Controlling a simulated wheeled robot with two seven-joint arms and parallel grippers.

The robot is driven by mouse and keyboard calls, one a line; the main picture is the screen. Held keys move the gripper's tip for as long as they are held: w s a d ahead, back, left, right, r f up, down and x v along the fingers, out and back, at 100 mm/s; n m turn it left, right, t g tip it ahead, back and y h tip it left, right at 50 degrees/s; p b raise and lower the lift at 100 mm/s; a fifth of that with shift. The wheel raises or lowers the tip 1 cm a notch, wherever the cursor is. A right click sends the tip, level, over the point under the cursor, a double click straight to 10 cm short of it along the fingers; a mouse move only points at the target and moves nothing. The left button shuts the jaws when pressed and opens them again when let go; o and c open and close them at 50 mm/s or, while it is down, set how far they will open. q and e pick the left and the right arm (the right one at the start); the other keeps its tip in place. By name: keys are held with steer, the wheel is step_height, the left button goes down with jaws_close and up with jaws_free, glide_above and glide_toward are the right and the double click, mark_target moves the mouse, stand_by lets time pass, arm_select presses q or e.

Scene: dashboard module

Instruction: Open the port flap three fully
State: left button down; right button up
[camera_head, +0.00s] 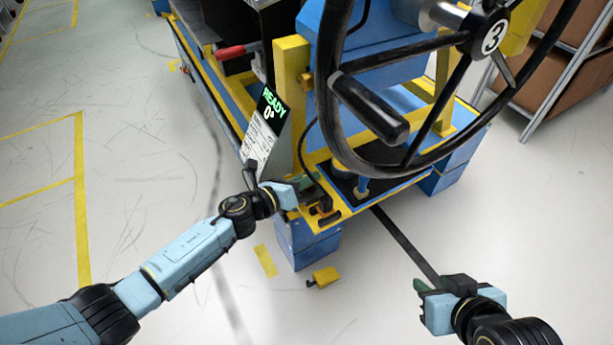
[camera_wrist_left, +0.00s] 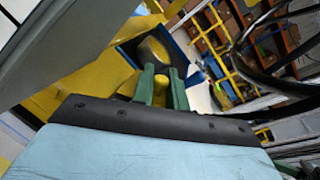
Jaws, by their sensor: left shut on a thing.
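A module with a blue and yellow frame (camera_head: 340,207) carries a black wheel marked 3 (camera_head: 383,115). A display panel (camera_head: 265,125) on it reads READY and 0°. My left gripper (camera_head: 312,186) is at the frame's front corner, just above a small black and orange part (camera_head: 325,213). In the left wrist view, its green fingers (camera_wrist_left: 164,92) are shut on a small yellowish part (camera_wrist_left: 161,82), in front of a blue-edged dark opening (camera_wrist_left: 150,50). I cannot make out port flap three clearly. My right gripper (camera_head: 425,288) is low at the right, away from the module; its finger gap is unclear.
A yellow block (camera_head: 323,277) lies on the floor below the corner. A red lever (camera_head: 236,50) sticks out further back. A shelf with brown boxes (camera_head: 555,60) stands right. Floor at left is clear.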

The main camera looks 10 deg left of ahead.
steer(key=shift+s+f, duration=0.1)
steer(key=shift+s, duration=0.1)
arm_select(q)
steer(key=c, duration=1.5)
jaws_free()
steer(key=shift+o, duration=0.2)
